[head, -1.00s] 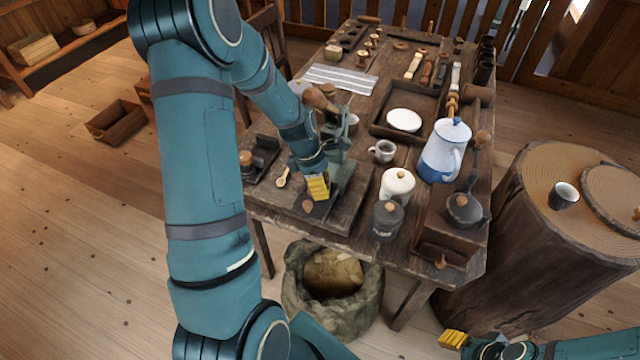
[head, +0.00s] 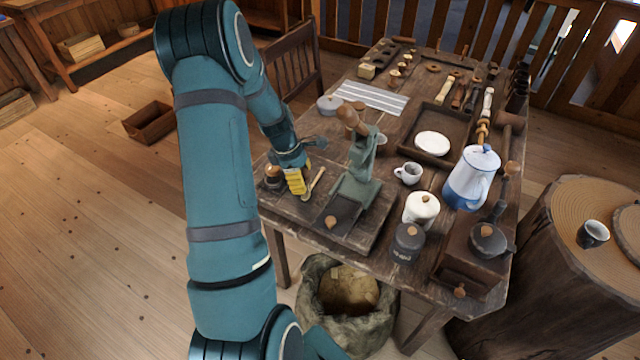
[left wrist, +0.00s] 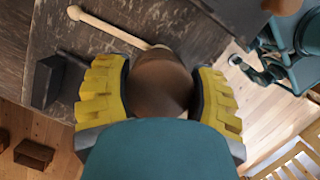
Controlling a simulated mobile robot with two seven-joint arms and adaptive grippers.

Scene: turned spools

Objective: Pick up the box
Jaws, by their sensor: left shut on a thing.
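My left gripper (head: 297,181) is low over the table's left front corner, its yellow fingers pointing down. In the left wrist view, its fingers (left wrist: 160,90) are shut on a smooth, rounded dark-brown thing, which I take to be the box (left wrist: 160,78). The gripper mostly hides it in the head view. I cannot tell whether it still touches the table. A wooden spoon (head: 316,184) lies just right of the gripper, and its end reaches close to the box in the left wrist view. My right gripper is out of view.
A dark piece with a wooden knob (head: 272,171) stands close left of the gripper. A green iron device (head: 357,180) stands to the right on a board. Canisters, a mug (head: 408,173) and a blue-white pot (head: 470,178) fill the right side. An open crate (head: 150,123) lies on the floor.

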